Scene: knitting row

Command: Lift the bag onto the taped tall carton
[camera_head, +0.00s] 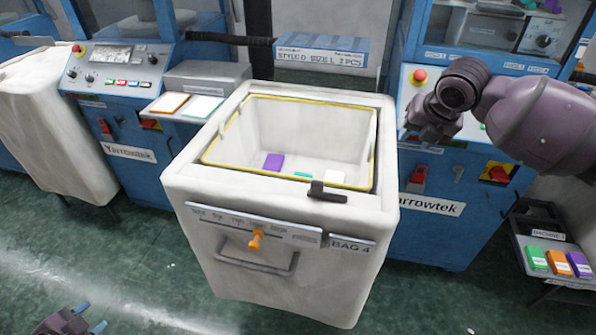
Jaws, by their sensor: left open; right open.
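The large off-white bag (275,275), labelled BAG 4, stands upright on the floor in the middle. It has a yellow-edged open top, a front handle (258,264) and an orange slider on its front scale. Small purple, teal and white pieces lie inside it. My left gripper (90,317) is open and empty at the bottom left edge, apart from the bag. My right gripper (425,133) is at the upper right, beside the bag and in front of the blue machine; it is open, and its fingertips are hard to make out. I cannot make out a taped tall carton.
Blue knitting machines (125,175) stand behind on both sides. Another off-white bag (55,140) is at the far left. A low cart (565,262) with green, orange and purple blocks stands at the right. Green floor is clear in front.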

